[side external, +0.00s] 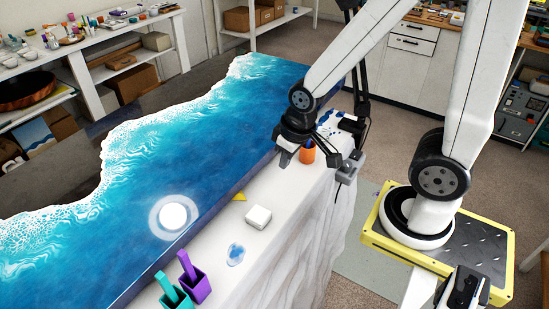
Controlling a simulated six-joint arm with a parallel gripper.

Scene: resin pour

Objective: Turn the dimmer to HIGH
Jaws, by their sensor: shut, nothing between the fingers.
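No dial marks or HIGH label can be read in this view. A round white light (173,216) glows on the blue resin panel (215,150), at the lower left.
A blue-spotted palette (338,122) is behind.

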